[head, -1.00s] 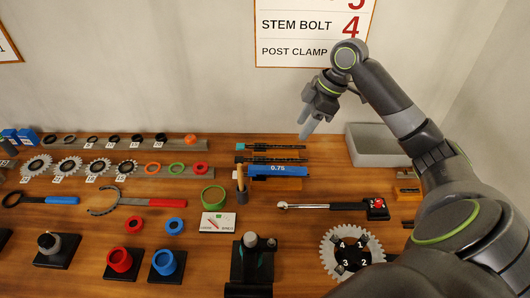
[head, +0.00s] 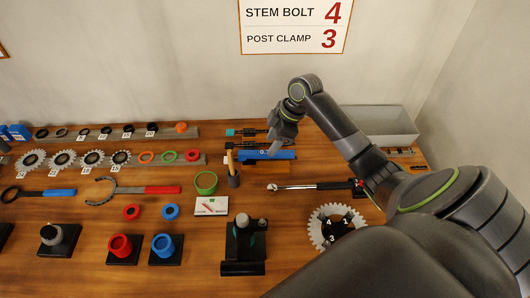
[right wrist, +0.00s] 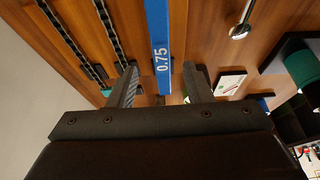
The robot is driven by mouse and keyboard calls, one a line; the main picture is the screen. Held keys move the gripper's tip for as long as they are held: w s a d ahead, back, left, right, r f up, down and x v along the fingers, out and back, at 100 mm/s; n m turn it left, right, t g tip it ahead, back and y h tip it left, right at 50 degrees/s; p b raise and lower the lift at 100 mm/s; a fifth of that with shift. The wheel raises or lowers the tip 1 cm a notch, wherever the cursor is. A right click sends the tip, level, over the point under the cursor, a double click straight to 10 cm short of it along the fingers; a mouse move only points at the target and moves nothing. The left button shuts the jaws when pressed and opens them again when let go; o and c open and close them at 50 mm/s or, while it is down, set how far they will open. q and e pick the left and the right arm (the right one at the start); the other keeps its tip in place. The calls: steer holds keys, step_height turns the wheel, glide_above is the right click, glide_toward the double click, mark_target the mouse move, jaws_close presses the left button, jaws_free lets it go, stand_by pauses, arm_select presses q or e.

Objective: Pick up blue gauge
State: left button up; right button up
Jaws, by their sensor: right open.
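The blue gauge (head: 284,155) is a long flat bar lying near the back of the bench, below two dark chain tools. My right gripper (head: 274,150) is over it, open, and covers part of it in the head view. In the right wrist view the blue gauge (right wrist: 158,30), marked 0.75, runs between the two open fingers of the right gripper (right wrist: 161,80). The fingers stand apart from its sides; whether their tips are level with it I cannot tell. My left gripper is not in view.
Two dark chain tools (head: 246,132) lie just behind the gauge. A wooden-handled brush in a cup (head: 234,179) stands close to its left end. A torque wrench (head: 305,187) lies in front, and a grey bin (head: 378,124) stands at the back right.

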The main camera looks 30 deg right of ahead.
mark_target(260, 145)
steer(key=p+x, duration=0.1)
steer(key=x, duration=0.2)
steer(key=shift+a+f+p, duration=0.15)
steer(key=shift+f+p, duration=0.05)
steer(key=shift+p, duration=0.1)
steer(key=shift+w+a+f, duration=0.1)
steer(key=shift+a+f, duration=0.05)
steer(key=shift+f, duration=0.45)
jaws_close()
steer(key=shift+r, duration=0.15)
